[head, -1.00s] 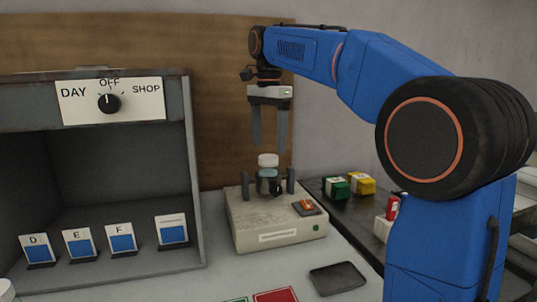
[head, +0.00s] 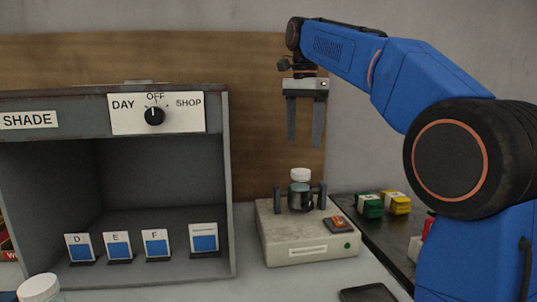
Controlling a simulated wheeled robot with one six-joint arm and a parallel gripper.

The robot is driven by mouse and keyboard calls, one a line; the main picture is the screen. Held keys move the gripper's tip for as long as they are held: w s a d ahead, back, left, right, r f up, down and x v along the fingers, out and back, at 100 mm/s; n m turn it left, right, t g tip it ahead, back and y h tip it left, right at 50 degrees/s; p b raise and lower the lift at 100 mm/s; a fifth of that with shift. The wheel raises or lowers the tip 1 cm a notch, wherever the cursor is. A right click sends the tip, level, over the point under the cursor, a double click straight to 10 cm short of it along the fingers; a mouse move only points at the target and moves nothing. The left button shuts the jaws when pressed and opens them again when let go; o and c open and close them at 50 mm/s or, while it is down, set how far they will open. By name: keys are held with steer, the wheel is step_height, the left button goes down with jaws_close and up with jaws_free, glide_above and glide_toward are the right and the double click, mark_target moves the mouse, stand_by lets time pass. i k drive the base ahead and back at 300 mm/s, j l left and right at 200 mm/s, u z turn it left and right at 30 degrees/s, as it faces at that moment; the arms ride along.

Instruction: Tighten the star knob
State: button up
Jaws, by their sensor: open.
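My gripper (head: 304,138) is open and empty, with its two fingers pointing down above a beige machine (head: 308,246). A small jar (head: 300,196) with a white lid stands upright on the machine between two dark posts, below the fingertips and apart from them. A small dark shape sits low at the jar's front right side. It may be the star knob, but it is too small to tell its shape or how tight it is.
An orange rocker switch (head: 340,224) is on the machine's top. A grey cabinet (head: 232,190) with a dial (head: 154,117) and several blue cards stands to the left. Green (head: 369,204) and yellow (head: 396,203) items lie on the dark surface at the right. A white-lidded jar (head: 40,288) is front left.

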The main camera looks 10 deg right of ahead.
mark_target(307, 205)
steer(key=k, duration=1)
